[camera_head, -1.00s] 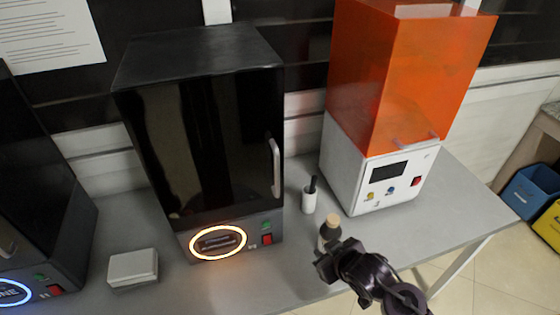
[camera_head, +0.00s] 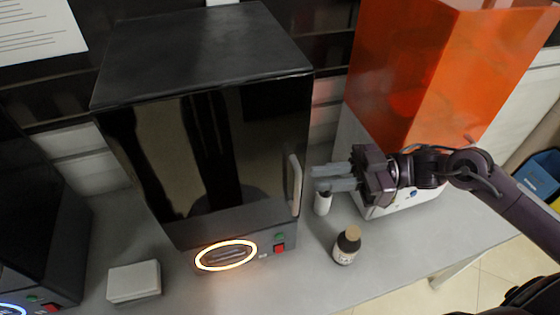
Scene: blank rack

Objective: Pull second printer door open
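The second printer (camera_head: 205,120) is a black box with a glossy dark door (camera_head: 215,150) and an orange-lit oval ring on its front. The door looks shut. Its pale vertical handle (camera_head: 294,184) is on the door's right edge. My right gripper (camera_head: 313,178) comes in from the right, with its two grey fingers pointing left at the handle. The fingers are apart with a gap between them, and the tips are close to the handle's right side. I cannot tell whether they touch it. My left gripper is not in view.
A small dark bottle (camera_head: 347,246) stands below my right gripper. A white cup (camera_head: 322,203) is partly hidden behind the fingers. An orange-topped printer (camera_head: 430,70) stands at right behind my arm. A white box (camera_head: 134,281) and another black printer (camera_head: 40,220) are at left.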

